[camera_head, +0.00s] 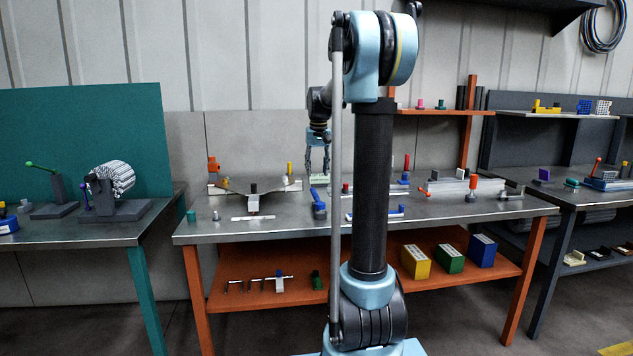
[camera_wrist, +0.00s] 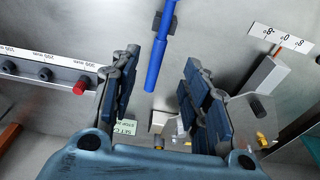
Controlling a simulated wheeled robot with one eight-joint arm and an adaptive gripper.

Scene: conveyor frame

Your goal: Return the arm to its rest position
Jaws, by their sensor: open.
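My gripper (camera_head: 318,165) hangs pointing down over the middle workbench (camera_head: 235,232) in the head view, partly behind my own arm. In the wrist view my gripper (camera_wrist: 158,85) has its two blue fingers wide apart, with nothing held between them. A blue rod-shaped handle (camera_wrist: 158,60) shows beyond the gap between the fingers, and I see no contact with it. My arm stands upright in the middle of the head view, with its upper part bent back down toward the bench.
A bar with a red button (camera_wrist: 80,86) lies left of the fingers, and a grey block (camera_wrist: 262,78) right. Yellow (camera_head: 415,262), green (camera_head: 450,258) and blue (camera_head: 482,250) boxes stand on the orange lower shelf. A teal-legged bench (camera_head: 90,232) stands left, a dark shelf unit right.

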